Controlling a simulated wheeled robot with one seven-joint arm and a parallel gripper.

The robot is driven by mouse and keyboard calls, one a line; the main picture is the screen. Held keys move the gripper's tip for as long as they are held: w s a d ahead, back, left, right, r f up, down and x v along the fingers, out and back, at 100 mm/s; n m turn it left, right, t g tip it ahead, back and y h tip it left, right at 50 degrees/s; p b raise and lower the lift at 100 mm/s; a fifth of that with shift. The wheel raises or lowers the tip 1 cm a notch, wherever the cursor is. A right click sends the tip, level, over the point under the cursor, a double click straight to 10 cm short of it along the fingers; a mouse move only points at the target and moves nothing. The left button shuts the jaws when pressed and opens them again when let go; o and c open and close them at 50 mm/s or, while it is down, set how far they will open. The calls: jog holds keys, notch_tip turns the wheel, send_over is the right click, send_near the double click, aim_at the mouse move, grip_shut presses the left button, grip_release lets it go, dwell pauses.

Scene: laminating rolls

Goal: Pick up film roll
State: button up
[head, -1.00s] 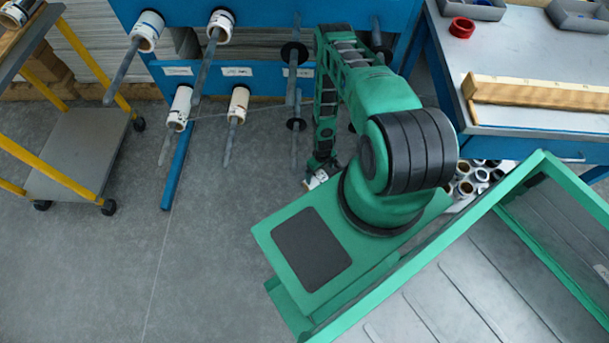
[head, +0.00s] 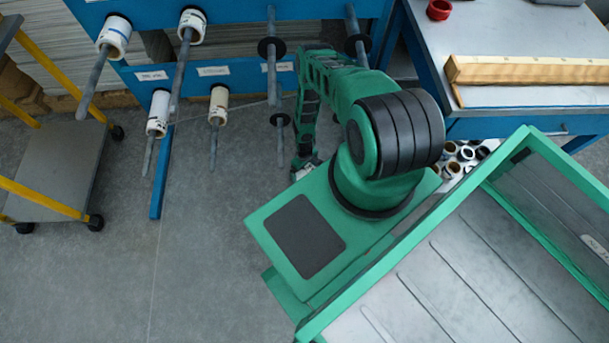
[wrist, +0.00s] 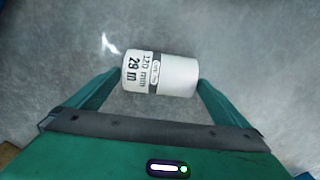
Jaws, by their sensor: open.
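A white film roll (wrist: 178,75) printed "120 mm 29 m" lies on its side over the grey floor in the wrist view. My gripper (wrist: 160,79) is open, with one green finger at each end of the roll. The roll sits between the fingertips, and I cannot tell whether they touch it. In the head view my gripper (head: 304,168) hangs low near the floor, left of my arm's base. Only a small white patch shows there, so the roll is mostly hidden.
A blue rack (head: 235,73) with pegs holds several white rolls (head: 116,36). A yellow-framed cart (head: 72,175) stands left. A workbench (head: 500,40) is at upper right, with several loose rolls (head: 466,153) below it. Open floor (head: 200,250) lies in front of the rack.

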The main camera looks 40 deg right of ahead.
jog(key=shift+f, duration=1.15)
jog(key=c, duration=0.9)
jog(key=shift+r, duration=0.15)
